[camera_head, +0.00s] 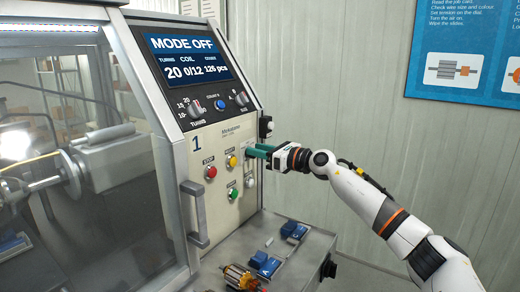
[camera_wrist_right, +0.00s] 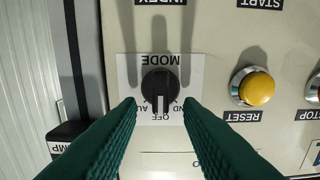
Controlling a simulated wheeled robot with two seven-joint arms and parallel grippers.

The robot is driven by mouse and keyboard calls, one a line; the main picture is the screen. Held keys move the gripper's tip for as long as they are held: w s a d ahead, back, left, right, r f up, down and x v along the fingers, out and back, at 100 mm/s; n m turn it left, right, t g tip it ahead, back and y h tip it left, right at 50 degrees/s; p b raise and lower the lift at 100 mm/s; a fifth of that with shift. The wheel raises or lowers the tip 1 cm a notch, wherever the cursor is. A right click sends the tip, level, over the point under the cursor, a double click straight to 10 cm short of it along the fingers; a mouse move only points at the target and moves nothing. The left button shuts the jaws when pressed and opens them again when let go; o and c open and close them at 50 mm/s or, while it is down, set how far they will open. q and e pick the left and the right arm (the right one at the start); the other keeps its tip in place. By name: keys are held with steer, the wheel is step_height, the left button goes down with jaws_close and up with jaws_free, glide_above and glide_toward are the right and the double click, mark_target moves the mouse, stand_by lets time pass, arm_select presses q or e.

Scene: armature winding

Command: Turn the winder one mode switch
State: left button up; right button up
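The winder (camera_head: 190,90) stands at the left with a large "1" on its panel. Its screen (camera_head: 188,58) reads MODE OFF. In the right wrist view the mode switch (camera_wrist_right: 160,86) is a round black knob with a white pointer line aimed at OFF. In the head view the switch is hidden behind my right gripper (camera_head: 262,151), which is at the panel's right edge. In the wrist view the right gripper (camera_wrist_right: 160,118) has its green fingers apart, one on each side of the knob's lower part, with nothing between them gripped. My left gripper is not in view.
Beside the switch are a yellow RESET button (camera_wrist_right: 256,87) and a STOP button (camera_head: 211,171). A shelf (camera_head: 283,262) below the panel holds an armature (camera_head: 240,277) and blue parts (camera_head: 264,263). A poster hangs on the wall behind; the area right of the machine is open.

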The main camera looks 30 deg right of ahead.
jaws_close()
steer(key=shift+w+d+f+m+p, duration=0.1)
steer(key=shift+d+m+p, duration=0.05)
steer(key=shift+m+p, duration=1.2)
steer(key=shift+w+d+f+m+p, duration=0.1)
steer(key=shift+d+m+p, duration=0.1)
steer(key=shift+m+p, duration=1.1)
steer(key=shift+d+m+p, duration=0.15)
steer(key=shift+m+p, duration=0.6)
steer(key=shift+m, duration=1.2)
